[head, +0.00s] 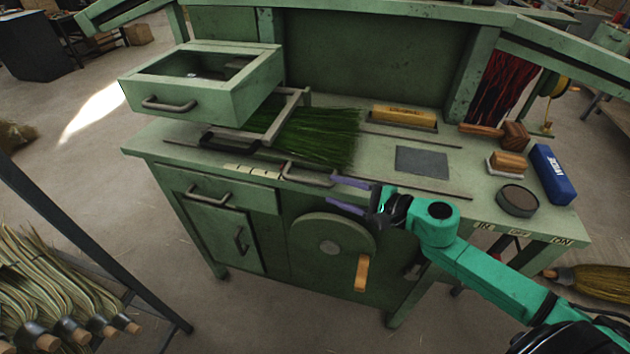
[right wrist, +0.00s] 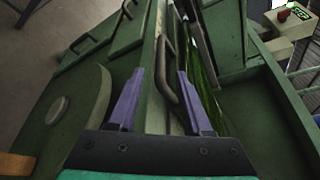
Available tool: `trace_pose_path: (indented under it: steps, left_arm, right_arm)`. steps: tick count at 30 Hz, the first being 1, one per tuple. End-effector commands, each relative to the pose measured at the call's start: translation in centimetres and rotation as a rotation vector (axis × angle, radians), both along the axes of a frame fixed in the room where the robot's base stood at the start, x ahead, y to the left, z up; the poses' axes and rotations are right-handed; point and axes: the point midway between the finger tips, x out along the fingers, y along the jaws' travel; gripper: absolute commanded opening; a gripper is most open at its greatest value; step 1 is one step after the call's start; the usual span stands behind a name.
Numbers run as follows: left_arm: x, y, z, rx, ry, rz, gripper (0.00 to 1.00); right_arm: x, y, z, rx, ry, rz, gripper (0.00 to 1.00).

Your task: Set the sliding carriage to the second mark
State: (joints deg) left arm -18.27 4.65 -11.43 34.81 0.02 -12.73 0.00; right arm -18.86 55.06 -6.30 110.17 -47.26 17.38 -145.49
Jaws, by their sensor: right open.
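The sliding carriage appears to be the metal frame (head: 291,110) around the green bristles on the bench, partly hidden by the raised drawer box. A dark bar handle (head: 308,181) sits at the bench's front edge; I cannot tell whether it joins the carriage. A pale strip with marks (head: 250,171) runs along that edge, left of the handle. My right gripper (head: 332,190) is open, its purple fingers pointing left, just right of the handle. In the right wrist view the handle (right wrist: 166,65) shows between and beyond the fingertips (right wrist: 160,75), with nothing gripped. My left gripper is out of view.
The green bristles (head: 320,138) lie on the bench. Below the front edge are a crank wheel (head: 330,246) with a wooden grip and a drawer handle (head: 208,195). A blue box (head: 552,174), a round tin (head: 517,201) and a brush stand at the right.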

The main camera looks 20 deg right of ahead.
Motion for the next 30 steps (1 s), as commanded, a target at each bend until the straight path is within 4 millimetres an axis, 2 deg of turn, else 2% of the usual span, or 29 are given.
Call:
trace_pose_path:
  steps: [3,6,12,20,21,23,24,25,30]
  left_arm:
    - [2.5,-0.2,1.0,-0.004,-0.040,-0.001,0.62]
    - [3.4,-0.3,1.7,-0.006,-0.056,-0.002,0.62]
    - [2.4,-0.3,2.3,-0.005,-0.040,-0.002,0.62]
    - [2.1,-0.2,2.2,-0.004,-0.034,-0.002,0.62]
    - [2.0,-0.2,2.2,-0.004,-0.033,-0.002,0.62]
    - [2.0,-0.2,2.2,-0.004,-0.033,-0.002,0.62]
    - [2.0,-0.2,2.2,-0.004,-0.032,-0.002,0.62]
    - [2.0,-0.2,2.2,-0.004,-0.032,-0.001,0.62]
    - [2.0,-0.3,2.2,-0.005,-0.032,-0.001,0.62]
  right_arm:
    - [1.7,1.1,0.1,0.001,-0.004,-0.002,0.50]
    - [3.0,2.3,-0.3,-0.001,-0.004,0.000,0.50]
    - [4.9,3.8,-1.2,-0.001,-0.001,-0.002,0.50]
    - [5.2,4.1,-1.5,-0.002,0.001,0.000,0.50]
    - [5.2,4.1,-1.5,-0.002,0.001,0.000,0.46]
    - [5.2,4.1,-1.5,-0.002,0.001,0.000,0.23]
    - [5.2,4.1,-1.5,-0.002,0.001,0.000,0.08]
    - [5.1,4.1,-1.5,-0.002,0.001,0.000,0.00]
    - [5.1,4.1,-1.5,-0.001,0.001,0.001,0.00]
